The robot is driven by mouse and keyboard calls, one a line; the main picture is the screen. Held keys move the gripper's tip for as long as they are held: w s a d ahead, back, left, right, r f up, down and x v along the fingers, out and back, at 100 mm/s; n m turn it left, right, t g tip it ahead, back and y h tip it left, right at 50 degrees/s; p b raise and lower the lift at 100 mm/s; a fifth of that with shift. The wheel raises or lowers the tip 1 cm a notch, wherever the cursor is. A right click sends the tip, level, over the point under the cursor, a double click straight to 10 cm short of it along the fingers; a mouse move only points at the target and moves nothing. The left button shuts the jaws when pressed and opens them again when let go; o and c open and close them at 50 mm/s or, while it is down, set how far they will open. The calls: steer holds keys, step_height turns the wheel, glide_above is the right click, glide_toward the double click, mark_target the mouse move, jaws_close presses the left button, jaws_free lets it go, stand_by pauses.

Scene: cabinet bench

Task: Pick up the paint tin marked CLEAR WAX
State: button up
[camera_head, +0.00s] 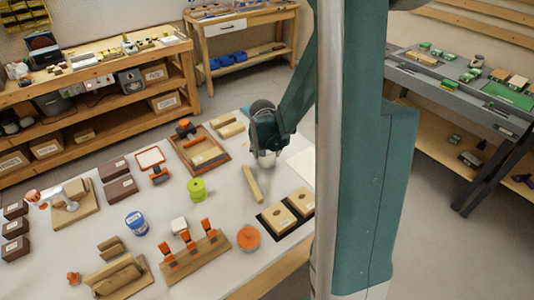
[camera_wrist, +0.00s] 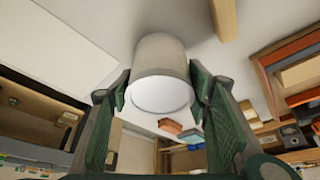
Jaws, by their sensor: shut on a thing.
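My gripper (camera_head: 268,150) is over the right part of the white bench, fingers pointing down. It is shut on a pale grey-white tin (camera_head: 267,161). In the wrist view the tin (camera_wrist: 160,62) stands between the two green fingers (camera_wrist: 159,86), one on each side, with its white round end facing the camera. No label shows on the side in view, so I cannot read its marking. I cannot tell whether it touches the bench. Other tins stand apart on the bench: a lime green one (camera_head: 197,190), a blue one (camera_head: 136,224) and an orange one (camera_head: 248,238).
A wooden strip (camera_head: 252,184) lies close below the held tin. A black tray with two wooden blocks (camera_head: 278,219) is to its lower right. A framed wooden board (camera_head: 200,150) lies to the left, and a rack with orange-handled tools (camera_head: 193,255) is at the front.

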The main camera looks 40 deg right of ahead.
steer(key=shift+r+p, duration=1)
steer(key=shift+r, duration=3.5)
steer(key=shift+d, duration=0.1)
